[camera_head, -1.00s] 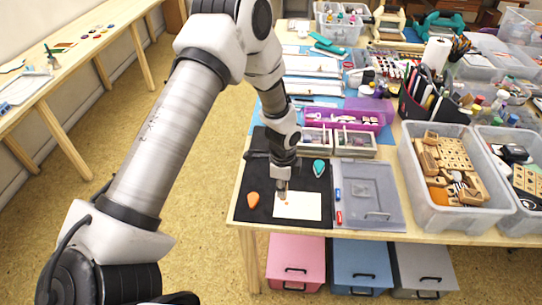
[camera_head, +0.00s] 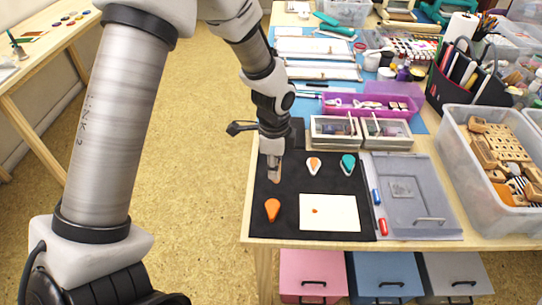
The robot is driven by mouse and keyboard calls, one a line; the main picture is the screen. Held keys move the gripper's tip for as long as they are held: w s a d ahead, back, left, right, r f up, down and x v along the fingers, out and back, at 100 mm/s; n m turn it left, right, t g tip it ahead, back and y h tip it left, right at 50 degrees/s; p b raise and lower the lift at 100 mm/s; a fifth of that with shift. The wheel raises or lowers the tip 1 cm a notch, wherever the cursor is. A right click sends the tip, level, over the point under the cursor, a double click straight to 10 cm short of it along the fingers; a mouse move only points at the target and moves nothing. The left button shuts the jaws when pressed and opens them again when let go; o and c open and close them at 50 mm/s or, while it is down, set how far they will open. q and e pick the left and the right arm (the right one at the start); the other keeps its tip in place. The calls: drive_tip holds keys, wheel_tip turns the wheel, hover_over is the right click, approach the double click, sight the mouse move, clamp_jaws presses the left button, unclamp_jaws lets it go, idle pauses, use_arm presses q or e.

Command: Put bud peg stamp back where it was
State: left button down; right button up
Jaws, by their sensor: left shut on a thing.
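My left gripper (camera_head: 274,178) points down over the back left part of the black mat (camera_head: 285,228). It is shut on a small wooden-looking peg, most likely the bud peg stamp (camera_head: 275,174), mostly hidden by the fingers. I cannot tell whether the peg touches the mat. A white card (camera_head: 340,213) lies on the mat, to the front right of the gripper, with a small orange mark (camera_head: 315,211) near its left side. An orange drop-shaped inkpad (camera_head: 272,210) lies in front of the gripper. My right gripper is out of view.
A white-and-orange drop-shaped pad (camera_head: 314,165) and a teal one (camera_head: 348,163) lie right of the gripper. Two divided boxes (camera_head: 337,130) stand behind the mat. A grey clear tray (camera_head: 412,205) with markers lies right. A bin of wooden stamps (camera_head: 452,170) stands farther right.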

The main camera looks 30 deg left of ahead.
use_arm(q)
drive_tip(key=w+a, duration=0.1)
drive_tip(key=w, duration=0.1)
drive_tip(key=w+a, duration=0.4)
drive_tip(key=shift+f+p, duration=0.4)
wheel_tip(320, 180, down, 4)
drive_tip(key=shift+w+r, duration=0.1)
drive_tip(key=shift+r, duration=0.15)
drive_tip(key=shift+f, duration=0.15)
drive_tip(key=c, duration=1)
unclamp_jaws()
drive_tip(key=shift+c, duration=0.2)
wheel_tip(320, 180, up, 12)
drive_tip(key=shift+a+r, duration=0.15)
drive_tip(key=shift+r, duration=0.05)
